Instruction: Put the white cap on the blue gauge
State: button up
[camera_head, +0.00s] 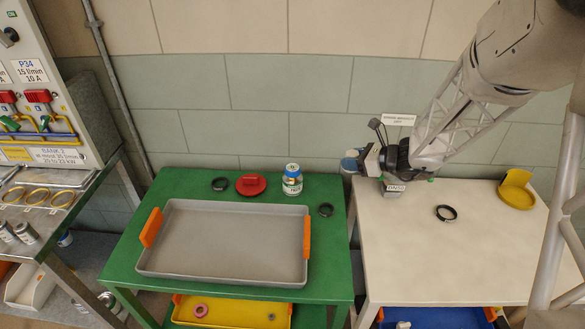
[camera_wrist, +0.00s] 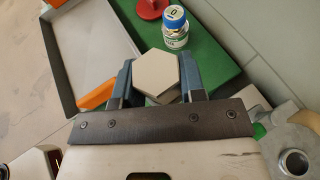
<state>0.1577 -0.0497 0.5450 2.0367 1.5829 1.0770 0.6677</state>
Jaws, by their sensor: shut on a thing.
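My gripper (camera_wrist: 157,80) is shut on the white cap (camera_wrist: 157,74), a pale hexagonal piece held between its two blue-grey fingers in the wrist view. In the head view my gripper (camera_head: 362,161) hangs above the gap between the green table and the pale table. A blue and pale round shape (camera_head: 349,163) shows at its fingertips there; I cannot tell whether it is finger, cap or something behind. I cannot make out the blue gauge for certain in either view; my gripper and arm hide part of the pale table's back edge.
The green table (camera_head: 125,262) holds a grey tray (camera_head: 222,244) with orange handles, a red disc (camera_head: 251,184), a blue-lidded jar (camera_head: 292,180) and two dark rings. The pale table (camera_head: 400,275) holds a black ring (camera_head: 446,213) and a yellow holder (camera_head: 516,190); its front is clear.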

jog(key=s+a+n+g+y, duration=0.15)
jog(key=s+a, duration=0.25)
jog(key=a, duration=0.9)
jog(key=shift+n+g+h, duration=0.25)
jog(key=shift+n+g, duration=0.2)
jog(key=shift+g, duration=0.1)
notch_tip(320, 180, down, 5)
jog(key=shift+w+f, duration=0.1)
jog(key=shift+w+a, duration=0.1)
send_over(293, 167)
jog(key=shift+f, duration=0.7)
jog(key=shift+f, duration=0.1)
jog(key=shift+f, duration=1.65)
jog(key=shift+f, duration=0.15)
